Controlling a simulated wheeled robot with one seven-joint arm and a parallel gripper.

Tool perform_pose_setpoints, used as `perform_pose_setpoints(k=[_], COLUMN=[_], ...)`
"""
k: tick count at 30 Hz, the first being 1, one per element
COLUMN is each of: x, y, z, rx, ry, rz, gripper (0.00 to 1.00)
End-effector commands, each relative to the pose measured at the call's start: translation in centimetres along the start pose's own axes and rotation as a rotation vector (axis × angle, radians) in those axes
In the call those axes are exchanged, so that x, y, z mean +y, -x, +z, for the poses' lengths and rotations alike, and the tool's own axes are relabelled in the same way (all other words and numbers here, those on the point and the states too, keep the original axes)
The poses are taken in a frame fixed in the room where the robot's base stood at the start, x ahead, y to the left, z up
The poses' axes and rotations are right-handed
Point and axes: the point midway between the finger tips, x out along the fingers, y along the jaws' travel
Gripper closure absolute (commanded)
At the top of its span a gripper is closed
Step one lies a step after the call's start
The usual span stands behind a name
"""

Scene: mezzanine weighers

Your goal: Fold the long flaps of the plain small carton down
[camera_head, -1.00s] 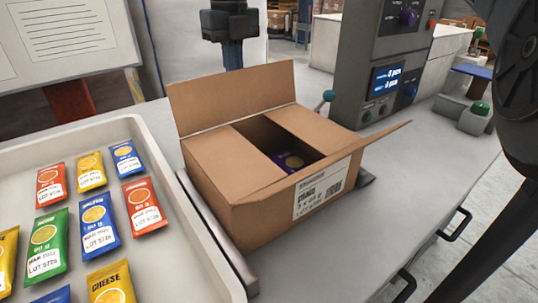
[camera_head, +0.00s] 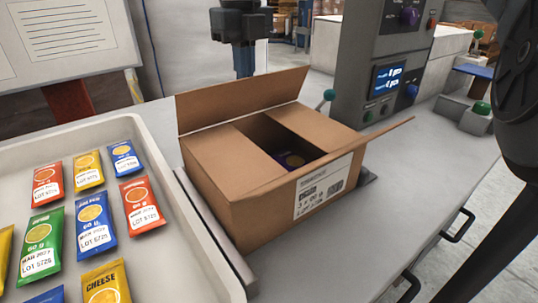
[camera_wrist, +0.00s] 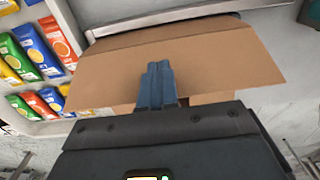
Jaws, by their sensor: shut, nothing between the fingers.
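The brown carton (camera_head: 245,212) stands open on the bench. Its two short flaps, left (camera_head: 224,160) and right (camera_head: 312,128), lie folded inward, with a gap between them showing a purple packet (camera_head: 291,160). The far long flap (camera_head: 245,101) stands up, leaning slightly inward. The near long flap (camera_head: 335,160) sticks outward toward the right. My gripper (camera_head: 244,75) points down behind the far flap, shut and empty. In the wrist view its blue fingers (camera_wrist: 157,85) overlap the far flap (camera_wrist: 215,58); whether they touch it is unclear.
A pale tray (camera_head: 160,155) with several coloured sachets (camera_head: 95,226) is close on the left. A grey weigher column with a blue display (camera_head: 388,78) and a teal-knobbed lever (camera_head: 329,96) stand behind right. Free bench lies to the right of the carton.

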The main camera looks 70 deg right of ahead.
Motion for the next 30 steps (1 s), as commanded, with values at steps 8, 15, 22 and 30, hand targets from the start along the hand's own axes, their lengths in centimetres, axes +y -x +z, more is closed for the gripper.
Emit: perform_pose_setpoints(k=[8,15,22,30], x=[0.0,0.0,0.0,0.0], y=[-0.2,-0.7,-0.5,-0.9], z=[-0.5,-2.7,-3.2,-3.5], rx=[-0.003,-0.003,-0.002,-0.002], ry=[0.001,0.001,0.000,-0.001], rz=[-0.001,-0.001,0.000,0.000], gripper=[1.00,1.00,1.00,1.00])
